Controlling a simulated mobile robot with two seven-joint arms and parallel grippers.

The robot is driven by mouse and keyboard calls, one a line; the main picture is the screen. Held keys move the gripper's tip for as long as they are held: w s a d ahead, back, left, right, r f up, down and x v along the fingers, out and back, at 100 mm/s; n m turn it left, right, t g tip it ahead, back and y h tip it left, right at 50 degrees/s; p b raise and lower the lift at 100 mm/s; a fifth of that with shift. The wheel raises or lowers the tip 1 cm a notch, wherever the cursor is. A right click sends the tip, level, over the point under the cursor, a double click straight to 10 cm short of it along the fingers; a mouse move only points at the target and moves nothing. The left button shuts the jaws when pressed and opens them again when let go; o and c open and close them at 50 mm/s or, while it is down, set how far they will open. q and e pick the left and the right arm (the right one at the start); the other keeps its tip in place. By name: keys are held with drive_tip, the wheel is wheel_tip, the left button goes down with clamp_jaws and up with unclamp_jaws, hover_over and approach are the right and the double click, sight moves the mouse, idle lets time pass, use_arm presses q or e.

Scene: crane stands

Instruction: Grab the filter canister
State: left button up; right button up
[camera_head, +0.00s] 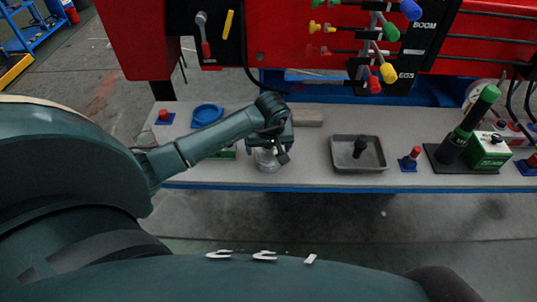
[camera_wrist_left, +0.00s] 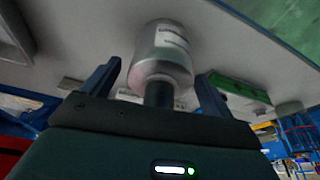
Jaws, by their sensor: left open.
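The filter canister is a silver-grey cylinder with a white label and a dark narrow neck. In the left wrist view the canister (camera_wrist_left: 163,50) is centred ahead of my left gripper (camera_wrist_left: 157,80). Its neck lies between the two open fingers, with a visible gap on each side. Most of its body is beyond the fingertips. In the head view the canister (camera_head: 266,160) stands on the grey bench under my left gripper (camera_head: 271,146), which hides its upper part. My right gripper is in neither view.
The grey bench (camera_head: 310,165) holds a blue dish (camera_head: 207,115), a grey tray (camera_head: 341,164) with a dark object in it, a red-topped blue-based piece (camera_head: 409,160) and a green-handled tool (camera_head: 466,127). A green item (camera_wrist_left: 238,90) lies close beside the canister. Red machinery with coloured levers stands behind.

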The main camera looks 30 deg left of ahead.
use_arm(q)
drive_tip(key=shift+f, duration=0.1)
drive_tip(key=c, duration=1.4)
